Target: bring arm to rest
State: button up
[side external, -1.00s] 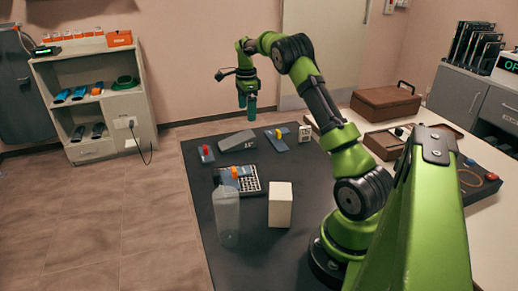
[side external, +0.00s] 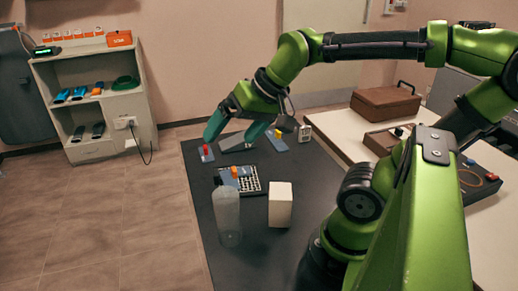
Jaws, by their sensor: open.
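My gripper (side external: 237,130) is open, with its two teal fingers spread apart and pointing down above the far part of the dark work mat (side external: 262,262). In this view the fingers partly cover the grey wedge block (side external: 233,142). The height of the gripper over the mat is hard to tell.
A brown case (side external: 386,103) sits on the right table. A shelf (side external: 97,100) stands left.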

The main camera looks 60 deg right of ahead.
jog(key=s, duration=0.1)
jog(key=a+f+n, duration=0.1)
jog(key=s+n, duration=0.1)
jog(key=shift+s+a+f, duration=0.25)
jog(key=shift+s+a, duration=0.1)
